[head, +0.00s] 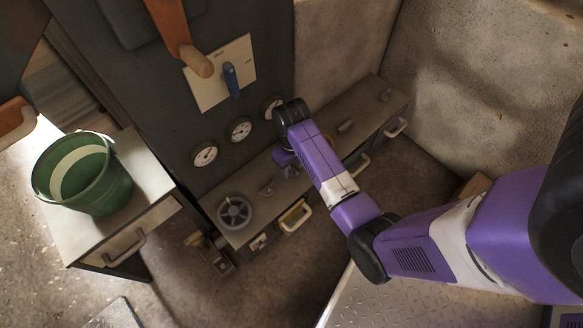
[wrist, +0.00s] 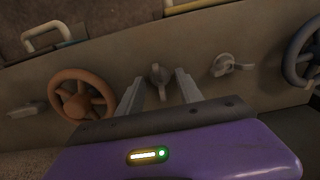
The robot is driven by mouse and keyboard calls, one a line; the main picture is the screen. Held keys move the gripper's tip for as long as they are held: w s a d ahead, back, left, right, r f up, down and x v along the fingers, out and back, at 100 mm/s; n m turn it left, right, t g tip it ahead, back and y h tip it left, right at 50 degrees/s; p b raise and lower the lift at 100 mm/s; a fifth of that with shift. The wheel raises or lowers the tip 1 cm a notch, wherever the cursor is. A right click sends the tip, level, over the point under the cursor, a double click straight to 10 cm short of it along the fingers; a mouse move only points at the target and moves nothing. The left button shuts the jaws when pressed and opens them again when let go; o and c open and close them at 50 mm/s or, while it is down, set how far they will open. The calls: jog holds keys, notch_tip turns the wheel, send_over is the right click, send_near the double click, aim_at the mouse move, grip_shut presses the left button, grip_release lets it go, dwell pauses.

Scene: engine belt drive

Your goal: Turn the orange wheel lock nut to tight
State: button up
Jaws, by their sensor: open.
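The orange wheel (wrist: 83,93) stands on the grey bench panel at the left of the wrist view. A small grey winged knob (wrist: 158,78) shows between the two fingertips of my gripper (wrist: 158,86), just right of the wheel. My gripper is open; I cannot tell whether a finger touches the knob. Another grey lever-like knob (wrist: 27,108) is left of the wheel. No label shows which knob is the wheel's lock nut. In the head view my gripper (head: 286,160) is low over the bench, partly hidden by my wrist.
A dark grey wheel (head: 234,212) and another knob (wrist: 232,65) sit along the same bench (head: 370,100). Gauges (head: 240,130) and a blue-handled switch plate (head: 210,90) are on the cabinet behind. A green bucket (head: 110,185) stands on the left side table. Drawer handles (head: 297,217) jut from the bench front.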

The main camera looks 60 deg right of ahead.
grip_shut()
